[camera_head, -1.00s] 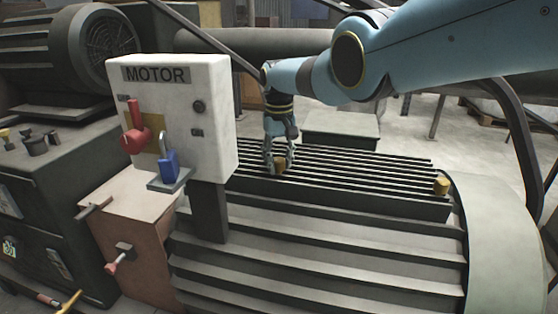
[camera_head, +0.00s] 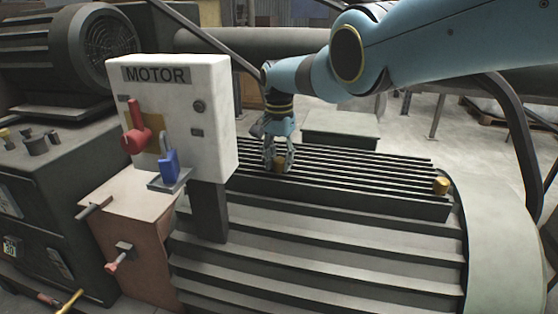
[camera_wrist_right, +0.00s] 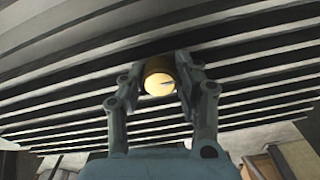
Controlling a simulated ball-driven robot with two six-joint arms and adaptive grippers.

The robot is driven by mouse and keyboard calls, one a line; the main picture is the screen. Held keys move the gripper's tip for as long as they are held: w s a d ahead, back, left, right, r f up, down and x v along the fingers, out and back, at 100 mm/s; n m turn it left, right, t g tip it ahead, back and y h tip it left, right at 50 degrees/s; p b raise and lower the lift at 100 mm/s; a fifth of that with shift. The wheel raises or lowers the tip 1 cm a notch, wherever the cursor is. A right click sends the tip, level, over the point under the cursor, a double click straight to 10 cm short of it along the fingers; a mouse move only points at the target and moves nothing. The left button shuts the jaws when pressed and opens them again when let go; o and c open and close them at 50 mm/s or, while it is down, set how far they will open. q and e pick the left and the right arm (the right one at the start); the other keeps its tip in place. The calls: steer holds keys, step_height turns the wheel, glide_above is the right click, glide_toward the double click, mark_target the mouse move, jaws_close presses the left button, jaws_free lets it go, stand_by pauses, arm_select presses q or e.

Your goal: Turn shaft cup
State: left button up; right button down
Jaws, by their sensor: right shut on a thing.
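A small brass shaft cup (camera_head: 279,164) stands on the ribbed top of the large grey motor housing (camera_head: 330,236). My right gripper (camera_head: 278,160) reaches down to it from above, with its fingers on either side of the cup. In the right wrist view the cup (camera_wrist_right: 160,82) shows its round, pale face with a dark mark on it, and my right gripper (camera_wrist_right: 172,78) is shut on it. A second brass cup (camera_head: 441,186) stands at the right end of the ribs, apart from the gripper. My left gripper is not in view.
A white MOTOR box (camera_head: 215,120) with a red lever (camera_head: 137,135) and a blue padlock (camera_head: 169,165) stands on a post left of my right gripper. A dark cabinet (camera_head: 60,185) is at the far left. The ribs between the two cups are clear.

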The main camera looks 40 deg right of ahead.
mark_target(279, 159)
steer(key=shift+m, duration=0.6)
steer(key=c, duration=0.9)
jaws_free()
steer(key=shift+c, duration=0.2)
step_height(279, 159, up, 12)
